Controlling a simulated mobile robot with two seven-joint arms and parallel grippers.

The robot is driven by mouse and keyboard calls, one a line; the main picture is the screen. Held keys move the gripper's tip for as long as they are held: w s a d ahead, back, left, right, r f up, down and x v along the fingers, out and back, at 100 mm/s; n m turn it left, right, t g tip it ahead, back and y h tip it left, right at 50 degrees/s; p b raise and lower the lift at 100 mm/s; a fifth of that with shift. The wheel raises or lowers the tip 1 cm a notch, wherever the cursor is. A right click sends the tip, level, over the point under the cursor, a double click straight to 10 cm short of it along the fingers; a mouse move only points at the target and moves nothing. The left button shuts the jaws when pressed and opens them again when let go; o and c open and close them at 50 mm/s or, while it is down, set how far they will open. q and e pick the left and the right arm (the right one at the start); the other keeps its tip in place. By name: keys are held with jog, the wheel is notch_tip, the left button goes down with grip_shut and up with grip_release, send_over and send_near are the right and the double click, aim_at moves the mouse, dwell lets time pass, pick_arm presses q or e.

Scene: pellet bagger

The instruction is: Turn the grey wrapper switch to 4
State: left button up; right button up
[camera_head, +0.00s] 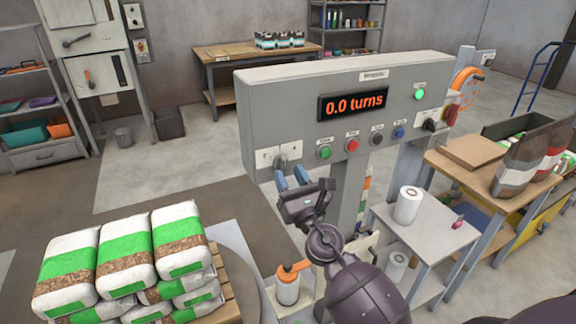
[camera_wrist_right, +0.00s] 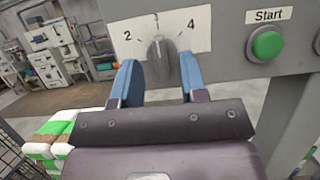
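The grey wrapper switch (camera_wrist_right: 160,60) is a knob on a white plate marked 2 at left and 4 at right. It stands roughly upright between the two marks. The switch (camera_head: 283,164) also shows in the head view, low on the left of the grey panel (camera_head: 300,88). My right gripper (camera_wrist_right: 158,74) is open, with one blue finger on each side of the knob and visible space between. The same gripper (camera_head: 291,177) is just below the switch in the head view. Contact with the knob cannot be seen. My left gripper is not in view.
A green Start button (camera_wrist_right: 267,44) is right of the switch. The display (camera_head: 353,103) reads 0.0 turns. Other buttons and a black knob (camera_head: 430,125) sit further right. Stacked bags (camera_head: 125,258) stand at lower left, and a small table (camera_head: 425,232) with a white roll at right.

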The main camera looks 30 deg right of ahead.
jog(key=shift+x, duration=0.85)
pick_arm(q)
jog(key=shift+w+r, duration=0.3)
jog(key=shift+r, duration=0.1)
pick_arm(e)
jog(key=shift+w, duration=0.15)
grip_shut()
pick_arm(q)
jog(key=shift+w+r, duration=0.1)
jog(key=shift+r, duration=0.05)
pick_arm(e)
jog(key=shift+r, duration=0.1)
